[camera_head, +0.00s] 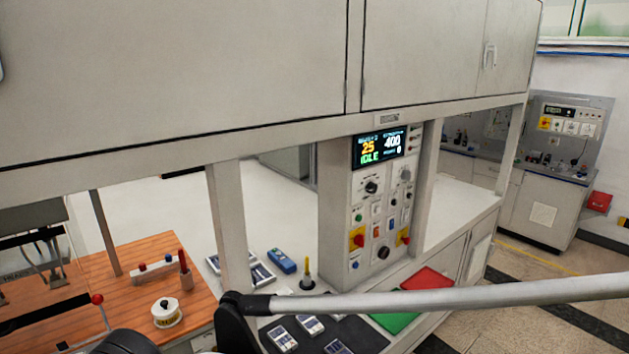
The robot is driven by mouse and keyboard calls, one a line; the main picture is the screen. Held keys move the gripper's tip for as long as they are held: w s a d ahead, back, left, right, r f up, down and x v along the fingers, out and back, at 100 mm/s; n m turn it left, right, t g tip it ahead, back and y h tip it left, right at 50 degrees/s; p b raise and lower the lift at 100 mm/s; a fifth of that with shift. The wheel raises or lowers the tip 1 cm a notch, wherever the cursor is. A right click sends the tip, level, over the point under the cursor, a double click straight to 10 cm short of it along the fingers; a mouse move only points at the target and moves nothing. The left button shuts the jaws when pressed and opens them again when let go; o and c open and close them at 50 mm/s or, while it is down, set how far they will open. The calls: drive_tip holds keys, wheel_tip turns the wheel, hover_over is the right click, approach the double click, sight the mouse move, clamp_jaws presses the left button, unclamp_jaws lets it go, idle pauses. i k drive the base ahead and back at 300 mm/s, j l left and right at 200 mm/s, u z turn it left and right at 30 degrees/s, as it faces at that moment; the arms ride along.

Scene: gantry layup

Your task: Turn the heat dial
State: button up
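A control panel (364,214) stands upright in the middle of the head view, under the overhead cabinets. Its display (379,149) shows 25, 400, 0 and IDLE. An upper black dial (371,187) sits below the display at the left. A lower black dial (383,253) sits near the bottom, between a red-and-yellow switch (357,239) and another one (404,237). A grey knob (405,174) is at the upper right. The labels are too small to tell which is the heat dial. My gripper is not in view.
A long grey bar with a black joint crosses the foreground below the panel. Red (428,279) and green (394,321) sheets lie on the counter before the panel. A wooden bench (127,267) stands at left. Floor (535,294) is open at right.

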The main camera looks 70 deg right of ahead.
sight(371, 187)
drive_tip(key=z, duration=2.85)
